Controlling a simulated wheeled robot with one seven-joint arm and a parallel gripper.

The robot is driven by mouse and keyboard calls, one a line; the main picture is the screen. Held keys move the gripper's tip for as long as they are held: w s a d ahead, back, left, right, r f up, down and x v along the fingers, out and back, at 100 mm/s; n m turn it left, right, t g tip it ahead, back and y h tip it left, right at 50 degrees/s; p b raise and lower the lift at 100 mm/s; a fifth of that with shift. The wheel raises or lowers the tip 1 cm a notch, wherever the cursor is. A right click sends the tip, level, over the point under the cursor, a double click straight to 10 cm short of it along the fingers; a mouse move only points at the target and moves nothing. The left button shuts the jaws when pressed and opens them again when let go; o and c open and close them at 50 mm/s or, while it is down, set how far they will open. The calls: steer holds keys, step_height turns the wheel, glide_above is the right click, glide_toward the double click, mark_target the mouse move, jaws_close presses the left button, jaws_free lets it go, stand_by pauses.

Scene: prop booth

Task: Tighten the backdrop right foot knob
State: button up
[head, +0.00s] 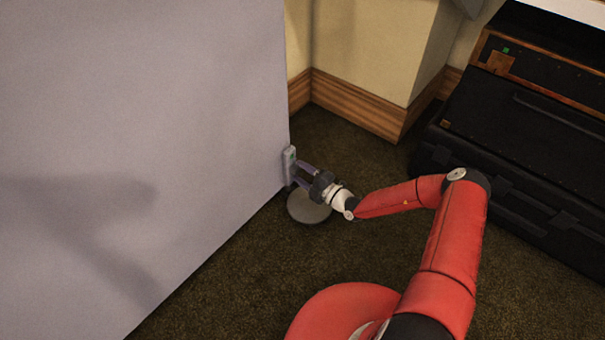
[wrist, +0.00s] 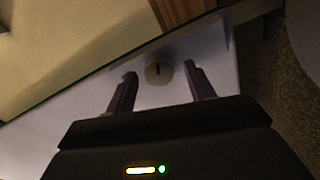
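The backdrop (head: 140,130) is a large pale lavender panel filling the left of the head view. At its right lower edge is a small grey bracket (head: 289,166), with a round grey foot disc (head: 308,208) on the carpet below. In the head view my gripper (head: 300,173) is at the bracket; the knob cannot be made out there.
Black cases (head: 520,180) stand at the right, with a wooden-edged black box (head: 540,75) behind. A cream wall with a wooden skirting board (head: 355,105) juts out behind the bracket. Dark carpet (head: 235,290) is clear in front of the backdrop.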

steer(key=v, duration=0.8)
steer(key=shift+p, duration=0.45)
steer(key=shift+w+a, duration=0.1)
steer(key=s+r+n+g+h+p, duration=0.1)
steer(key=s+r+n+g, duration=0.3)
steer(key=r+n, duration=0.45)
steer(key=s+r+n+g+h+p, duration=0.2)
steer(key=s+r+n+g, duration=0.15)
steer(key=r+n, duration=0.55)
steer(key=s+r+n+g+h+p, duration=0.1)
steer(key=s+r+n+g, duration=0.35)
steer(key=r+n, duration=0.45)
steer(key=s+d+r+n+t+h+p, duration=0.2)
steer(key=s+d+r+n+h, duration=0.3)
steer(key=s+r+n, duration=0.3)
steer(key=s+d+r+n+t+h+p, duration=0.3)
steer(key=s+r+n, duration=0.6)
steer(key=r+n, duration=0.3)
step_height(320, 180, up, 3)
steer(key=d+t+h, duration=0.1)
steer(key=d+h, duration=0.1)
steer(key=shift+s+d+r, duration=0.2)
steer(key=shift+d+r, duration=0.05)
steer(key=shift+d, duration=0.1)
